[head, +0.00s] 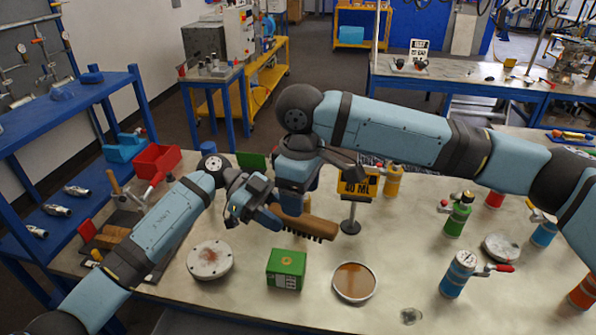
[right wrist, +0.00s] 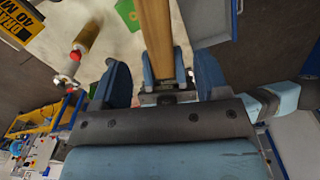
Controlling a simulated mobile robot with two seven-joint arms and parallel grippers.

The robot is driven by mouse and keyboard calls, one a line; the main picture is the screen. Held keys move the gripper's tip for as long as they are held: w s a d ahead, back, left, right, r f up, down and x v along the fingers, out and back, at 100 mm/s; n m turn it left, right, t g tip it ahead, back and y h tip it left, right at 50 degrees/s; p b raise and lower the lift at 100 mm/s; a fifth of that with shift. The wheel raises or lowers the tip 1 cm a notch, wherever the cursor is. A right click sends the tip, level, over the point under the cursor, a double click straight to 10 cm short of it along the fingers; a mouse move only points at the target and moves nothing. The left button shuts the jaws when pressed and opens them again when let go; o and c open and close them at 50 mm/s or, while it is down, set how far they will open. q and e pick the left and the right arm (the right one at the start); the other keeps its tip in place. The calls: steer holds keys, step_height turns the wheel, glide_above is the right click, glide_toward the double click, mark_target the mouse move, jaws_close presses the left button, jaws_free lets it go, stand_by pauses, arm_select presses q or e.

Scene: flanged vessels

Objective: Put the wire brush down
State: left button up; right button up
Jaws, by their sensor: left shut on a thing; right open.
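The wire brush (head: 312,224) has a tan wooden back and dark bristles facing down. In the head view it is held over the middle of the table, and I cannot tell whether its bristles touch the table top. My left gripper (head: 268,213) is shut on its left end. My right gripper (head: 294,201) is just above and behind the brush, with its fingers open. In the right wrist view, the brush's wooden part (right wrist: 157,38) shows between the spread fingers of the right gripper (right wrist: 161,82), apart from both. Blue fingers close against the wood are my left gripper's.
A green box (head: 286,269), a round grey flange (head: 210,260) and a brown-faced disc (head: 354,282) lie in front on the table. A yellow sign (head: 357,184) on a black stand is right of the brush. Coloured canisters stand further right. A red bin (head: 157,161) is at left.

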mark_target(301, 224)
arm_select(q)
steer(key=shift+d, duration=0.1)
arm_select(e)
step_height(301, 224, down, 6)
steer(key=shift+d+f, duration=0.1)
steer(key=shift+f, duration=0.15)
steer(key=c, duration=1)
arm_select(q)
steer(key=o, duration=0.5)
arm_select(e)
steer(key=shift+c, duration=0.2)
arm_select(q)
steer(key=o, duration=0.4)
arm_select(e)
steer(key=shift+c, duration=0.9)
arm_select(q)
steer(key=shift+o, duration=0.8)
